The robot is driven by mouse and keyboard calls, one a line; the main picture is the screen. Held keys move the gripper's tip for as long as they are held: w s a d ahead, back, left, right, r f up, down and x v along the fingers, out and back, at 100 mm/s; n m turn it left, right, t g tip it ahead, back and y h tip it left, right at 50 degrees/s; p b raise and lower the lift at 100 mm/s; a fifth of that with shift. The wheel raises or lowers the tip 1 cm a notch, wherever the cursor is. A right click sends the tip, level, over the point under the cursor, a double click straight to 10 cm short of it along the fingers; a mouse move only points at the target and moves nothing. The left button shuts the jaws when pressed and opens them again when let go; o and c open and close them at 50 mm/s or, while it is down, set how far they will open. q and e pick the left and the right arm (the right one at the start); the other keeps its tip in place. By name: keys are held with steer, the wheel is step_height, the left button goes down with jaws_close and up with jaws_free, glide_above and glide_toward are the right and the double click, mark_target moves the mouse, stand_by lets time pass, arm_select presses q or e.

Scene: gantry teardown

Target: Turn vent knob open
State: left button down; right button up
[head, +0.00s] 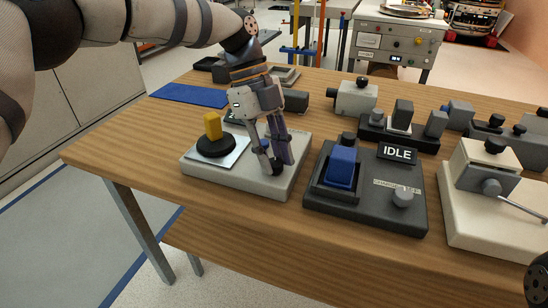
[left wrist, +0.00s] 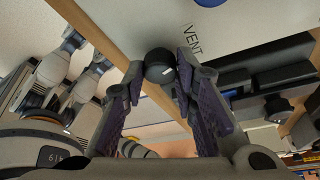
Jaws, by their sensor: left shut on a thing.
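The vent knob (left wrist: 160,66) is a small round black knob with a light mark on its face. It sits near the edge of a light grey fixture (head: 240,179), by the printed word VENT. My left gripper (head: 271,164) reaches down to the fixture's front right corner and is shut on the knob. In the left wrist view the fingertips lie on both sides of the knob. In the head view the fingers mostly hide it. My right gripper is not in view.
A yellow handle (head: 213,126) on a black disc stands on the same fixture, left of the gripper. A dark box with a blue rocker (head: 341,167) and an IDLE display (head: 397,152) is close on the right. A cream fixture (head: 490,207) stands farther right. The wooden table's front strip is clear.

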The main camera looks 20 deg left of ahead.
arm_select(q)
steer(key=shift+f+m+g+y+b, duration=0.15)
steer(key=shift+m+g+y+b, duration=0.35)
steer(key=shift+m, duration=1.4)
steer(key=c, duration=1.3)
jaws_free()
steer(key=shift+w, duration=0.1)
steer(key=v, duration=0.7)
steer(key=shift+r, duration=0.3)
